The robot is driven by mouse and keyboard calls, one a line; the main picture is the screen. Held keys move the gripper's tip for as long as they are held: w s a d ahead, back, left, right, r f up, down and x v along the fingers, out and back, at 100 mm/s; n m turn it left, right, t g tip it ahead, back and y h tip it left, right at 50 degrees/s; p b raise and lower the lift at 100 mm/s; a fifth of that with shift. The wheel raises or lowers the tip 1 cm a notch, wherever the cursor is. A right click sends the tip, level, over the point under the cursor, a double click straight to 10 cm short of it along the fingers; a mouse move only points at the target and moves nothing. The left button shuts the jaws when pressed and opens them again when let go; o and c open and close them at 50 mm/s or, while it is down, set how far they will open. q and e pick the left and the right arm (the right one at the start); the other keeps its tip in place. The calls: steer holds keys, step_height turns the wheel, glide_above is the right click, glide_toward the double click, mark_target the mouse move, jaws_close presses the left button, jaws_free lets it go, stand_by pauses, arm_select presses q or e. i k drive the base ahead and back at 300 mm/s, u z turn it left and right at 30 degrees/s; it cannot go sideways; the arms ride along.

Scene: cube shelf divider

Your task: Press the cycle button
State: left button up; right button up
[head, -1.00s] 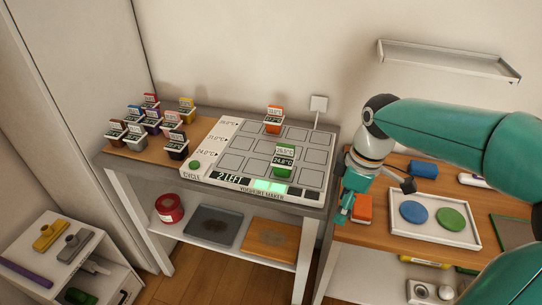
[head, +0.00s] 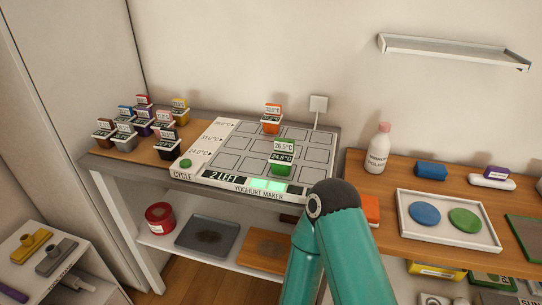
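The yoghurt maker (head: 228,150) is a white panel on the grey-topped table, with a grid of square places. Its green round cycle button (head: 186,163) sits at the front left corner above the label CYCLE. The display (head: 223,177) reads "2 LEFT", with lit green segments beside it. An orange pot (head: 271,124) stands at the back of the grid and a green pot (head: 283,162) near the front right. A teal arm of mine bends up in front of the maker's right end; its gripper is out of the picture. No gripper of mine shows.
Several labelled pots (head: 145,128) stand on the wooden board left of the maker. A white bottle (head: 378,150), an orange block (head: 370,209) and a tray (head: 448,220) with blue and green discs are on the right table. A wall shelf (head: 455,51) hangs above.

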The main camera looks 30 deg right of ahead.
mark_target(185, 164)
steer(key=u, duration=0.55)
steer(key=i, duration=0.2)
steer(key=z, duration=2.9)
steer(key=i, duration=0.15)
steer(key=z, duration=0.6)
steer(key=k, duration=1.2)
steer(key=u, duration=1.3)
steer(key=i, duration=1.1)
steer(key=u, duration=0.05)
